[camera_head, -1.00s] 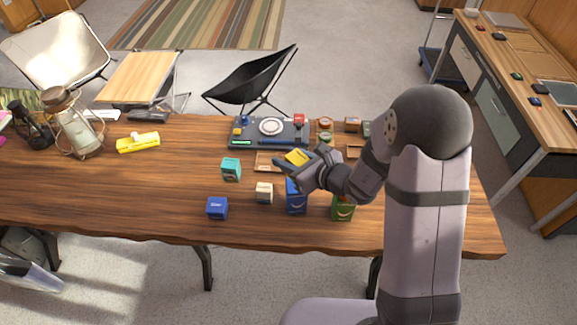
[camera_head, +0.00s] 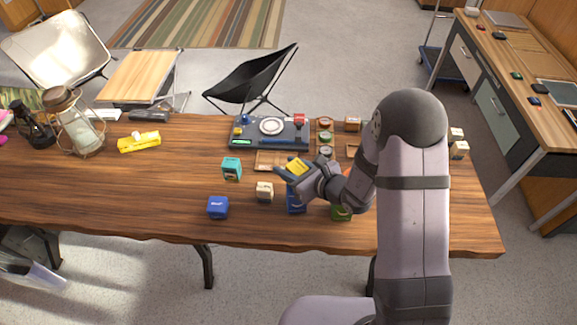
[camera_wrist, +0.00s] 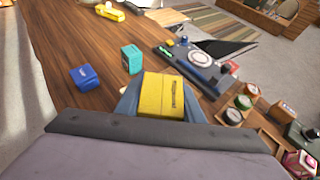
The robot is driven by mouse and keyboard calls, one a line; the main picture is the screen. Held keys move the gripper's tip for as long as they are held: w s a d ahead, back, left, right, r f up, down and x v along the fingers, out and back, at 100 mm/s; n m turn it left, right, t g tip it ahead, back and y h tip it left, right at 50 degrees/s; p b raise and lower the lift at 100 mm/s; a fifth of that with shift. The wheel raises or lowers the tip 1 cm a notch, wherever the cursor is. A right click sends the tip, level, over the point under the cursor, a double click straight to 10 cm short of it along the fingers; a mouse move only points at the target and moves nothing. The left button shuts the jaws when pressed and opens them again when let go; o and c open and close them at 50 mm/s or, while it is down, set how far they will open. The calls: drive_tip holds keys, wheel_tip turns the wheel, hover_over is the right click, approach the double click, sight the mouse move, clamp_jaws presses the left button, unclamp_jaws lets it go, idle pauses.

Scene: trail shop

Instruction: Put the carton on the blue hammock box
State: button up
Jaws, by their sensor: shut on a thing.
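My gripper (camera_head: 298,172) is shut on a small yellow carton (camera_head: 297,166), held tilted above the table. The carton also shows between the fingers in the wrist view (camera_wrist: 162,95), with dark print on one face. A tall blue box (camera_head: 296,203) with a curved mark, apparently the blue hammock box, stands just below and nearer the front edge, partly hidden by my gripper. The carton is apart from it. In the wrist view I cannot see this box.
A smaller blue box (camera_head: 217,207), a cream box (camera_head: 264,191) and a teal box (camera_head: 231,168) stand to the left. A green box (camera_head: 341,212) stands right of the tall blue one, partly covered by my arm. The table's left middle is clear.

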drive_tip(key=shift+s+f+b, duration=0.1)
drive_tip(key=shift+f+b, duration=0.35)
drive_tip(key=shift+b, duration=0.15)
